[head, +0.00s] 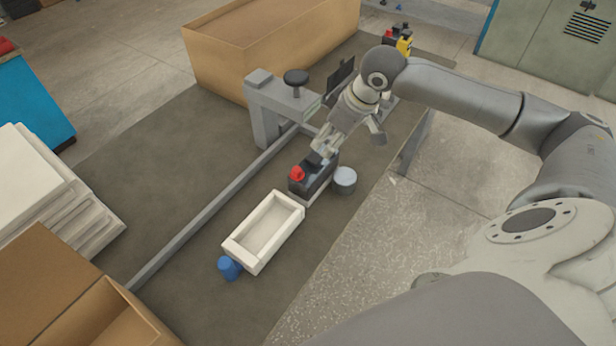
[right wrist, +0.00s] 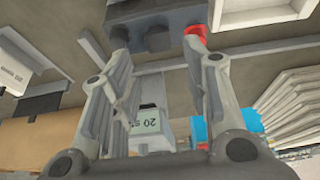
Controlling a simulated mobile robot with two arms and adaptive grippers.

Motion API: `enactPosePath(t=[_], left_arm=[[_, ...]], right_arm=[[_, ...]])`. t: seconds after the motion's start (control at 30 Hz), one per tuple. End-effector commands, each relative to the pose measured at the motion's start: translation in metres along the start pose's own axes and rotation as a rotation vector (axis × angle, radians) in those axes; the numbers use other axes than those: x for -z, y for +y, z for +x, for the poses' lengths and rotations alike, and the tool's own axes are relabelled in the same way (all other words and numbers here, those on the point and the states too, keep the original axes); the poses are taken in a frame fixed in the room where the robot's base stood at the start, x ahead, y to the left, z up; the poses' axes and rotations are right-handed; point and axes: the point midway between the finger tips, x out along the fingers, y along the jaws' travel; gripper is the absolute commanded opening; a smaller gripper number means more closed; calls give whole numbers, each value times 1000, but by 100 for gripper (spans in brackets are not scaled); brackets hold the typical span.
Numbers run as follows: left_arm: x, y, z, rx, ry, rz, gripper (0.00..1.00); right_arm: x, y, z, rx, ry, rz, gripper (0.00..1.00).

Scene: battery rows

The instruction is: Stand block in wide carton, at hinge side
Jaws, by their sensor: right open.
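A dark block with a red cap (head: 313,180) stands on the mat between a white tray and a grey round can. It also shows at the top of the right wrist view (right wrist: 155,14). My right gripper (head: 322,150) is open and reaches down at the block's top; its fingertips (right wrist: 156,36) are spread near the block's two ends. I cannot tell whether they touch it. A large cardboard carton (head: 290,50) stands at the back, and another carton (head: 60,285) is at the lower left. Which is the wide one, and its hinge side, I cannot tell. My left gripper is not in view.
White stacked sheets (head: 50,185) are at left.

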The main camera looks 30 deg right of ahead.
Motion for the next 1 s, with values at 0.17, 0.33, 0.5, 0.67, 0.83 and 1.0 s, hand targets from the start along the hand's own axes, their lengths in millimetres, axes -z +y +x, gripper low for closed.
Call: enactPosePath(t=[0.17, 0.33, 0.5, 0.67, 0.83, 1.0], left_arm=[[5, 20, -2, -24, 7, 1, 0], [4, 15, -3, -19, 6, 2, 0], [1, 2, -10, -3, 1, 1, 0], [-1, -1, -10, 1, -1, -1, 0], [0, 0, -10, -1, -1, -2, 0], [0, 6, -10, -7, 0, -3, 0]], right_arm=[[0, -1, 26, 3, -1, 2, 43], [1, 0, 37, 3, 0, 2, 43], [4, 1, 62, 4, -1, 5, 43], [4, 2, 81, 3, -1, 3, 43], [3, 2, 85, 1, -1, 2, 43], [3, 2, 85, 1, -1, 2, 35]])
